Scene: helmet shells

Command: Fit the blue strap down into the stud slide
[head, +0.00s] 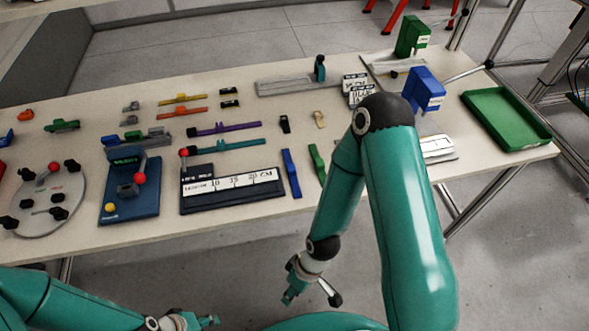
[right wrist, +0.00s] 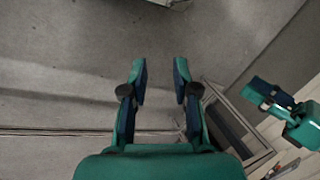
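A blue strap (head: 291,173) lies flat near the table's front edge, just right of the ruler plate. A green strap (head: 317,162) lies beside it. I cannot tell for sure which fixture is the stud slide; a grey rail with a dark upright block (head: 320,68) stands at the back of the table. My right gripper (head: 310,293) hangs in front of the table edge, below and apart from the blue strap. In the right wrist view it is open and empty (right wrist: 161,76), over bare floor. My left gripper (head: 207,321) is low at the bottom edge, away from the table.
A ruler plate (head: 232,189), a blue fixture with a red knob (head: 128,205) and a round grey plate (head: 40,203) line the front. Several coloured bars lie mid-table. A blue press (head: 425,89), green press (head: 412,37) and green tray (head: 506,120) stand right.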

